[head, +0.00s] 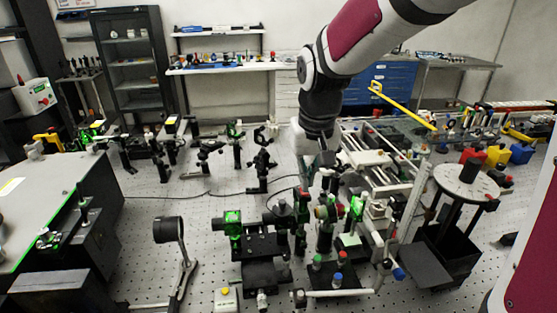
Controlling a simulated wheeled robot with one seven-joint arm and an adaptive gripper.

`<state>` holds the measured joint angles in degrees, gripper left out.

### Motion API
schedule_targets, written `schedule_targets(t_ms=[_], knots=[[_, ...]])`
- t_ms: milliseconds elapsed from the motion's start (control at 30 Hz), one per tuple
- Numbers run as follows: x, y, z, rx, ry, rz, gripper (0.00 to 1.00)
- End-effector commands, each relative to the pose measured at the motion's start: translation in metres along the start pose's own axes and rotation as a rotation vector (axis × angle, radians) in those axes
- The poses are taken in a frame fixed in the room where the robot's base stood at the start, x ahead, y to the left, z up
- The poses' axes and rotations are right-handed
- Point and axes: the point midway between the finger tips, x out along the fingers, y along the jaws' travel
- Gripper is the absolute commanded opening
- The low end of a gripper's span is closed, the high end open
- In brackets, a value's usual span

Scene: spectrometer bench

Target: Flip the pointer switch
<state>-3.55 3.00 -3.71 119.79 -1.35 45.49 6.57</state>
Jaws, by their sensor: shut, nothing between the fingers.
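My gripper (310,178) hangs from the arm over the middle of the optical bench (215,187), pointing down. Its fingers are small here and look shut, with nothing visible between them. They are in front of or above a dense cluster of mounts and posts; I cannot tell whether they touch any. I cannot make out the pointer switch for certain. A small white box with a yellow top (225,297) sits at the front edge of the view. A black block with red, green and blue knobs (329,273) lies in front of the gripper.
A green-lit mount (232,223) and a round black holder on a stand (168,229) stand at front left. A round-topped black stand (466,181) is at right. A grey-topped housing (45,200) fills the left. Bare bench shows left of centre.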

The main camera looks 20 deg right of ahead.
Motion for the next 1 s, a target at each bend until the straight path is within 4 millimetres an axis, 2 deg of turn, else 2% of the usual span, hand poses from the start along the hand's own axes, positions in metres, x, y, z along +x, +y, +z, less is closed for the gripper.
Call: schedule_targets(t_ms=[400,567,1000], knots=[[0.0041,0.0001,0.0018,0.000,0.001,0.000,0.00],[0.0101,0.0004,0.0102,0.001,-0.001,0.001,0.00],[0.0114,0.0000,0.0020,0.001,0.001,0.000,0.00]])
